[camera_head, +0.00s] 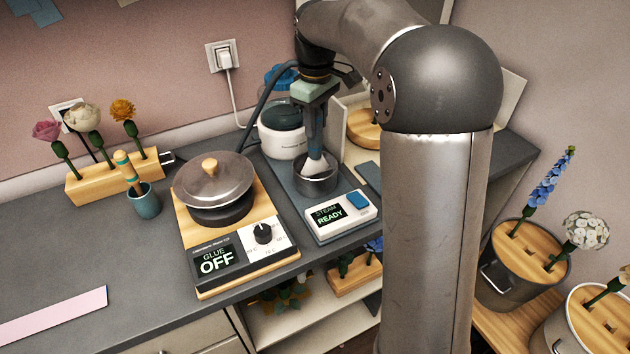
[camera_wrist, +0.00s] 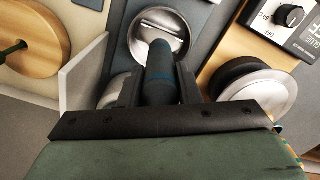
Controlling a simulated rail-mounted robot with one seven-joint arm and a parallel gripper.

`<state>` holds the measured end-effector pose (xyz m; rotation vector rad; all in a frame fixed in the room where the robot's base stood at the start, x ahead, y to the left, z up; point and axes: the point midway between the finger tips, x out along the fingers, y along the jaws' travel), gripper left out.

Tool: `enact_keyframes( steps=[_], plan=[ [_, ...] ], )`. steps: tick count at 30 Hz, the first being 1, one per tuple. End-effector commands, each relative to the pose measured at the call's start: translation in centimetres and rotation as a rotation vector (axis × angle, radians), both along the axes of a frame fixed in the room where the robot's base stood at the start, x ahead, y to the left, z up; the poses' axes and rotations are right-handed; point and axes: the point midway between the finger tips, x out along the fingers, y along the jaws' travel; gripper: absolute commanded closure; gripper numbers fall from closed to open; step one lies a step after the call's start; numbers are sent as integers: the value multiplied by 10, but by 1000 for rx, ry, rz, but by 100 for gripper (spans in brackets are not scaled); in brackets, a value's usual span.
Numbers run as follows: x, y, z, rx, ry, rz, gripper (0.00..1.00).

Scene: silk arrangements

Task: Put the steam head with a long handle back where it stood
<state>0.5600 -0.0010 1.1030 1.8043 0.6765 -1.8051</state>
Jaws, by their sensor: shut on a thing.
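My gripper (camera_head: 314,128) is shut on the blue handle of the steam head (camera_head: 317,165), pointing down over the steam station. The steam head's pale, flared end is at the mouth of the round metal holder (camera_head: 316,184). I cannot tell whether it rests inside or hovers just above. The steam unit's front panel (camera_head: 341,215) reads STEAM READY and has a blue button. In the wrist view the blue handle (camera_wrist: 165,62) runs between my fingers (camera_wrist: 160,88) toward the holder (camera_wrist: 140,42), and the pale end is hidden.
Left of the station is a glue pot with a lid (camera_head: 213,178) on a wooden base, its display reading OFF. A white and dark water tank (camera_head: 284,138) stands behind. An upright pale panel (camera_wrist: 82,75) stands close beside my gripper. The counter's left front is mostly clear.

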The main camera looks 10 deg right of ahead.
Motion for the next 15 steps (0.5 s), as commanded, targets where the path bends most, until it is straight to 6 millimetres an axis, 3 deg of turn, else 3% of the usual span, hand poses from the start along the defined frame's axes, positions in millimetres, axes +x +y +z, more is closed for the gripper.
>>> enact_keyframes(
  steps=[15],
  plan=[
    [0,0,-8,0,0,0,100]
  ],
)
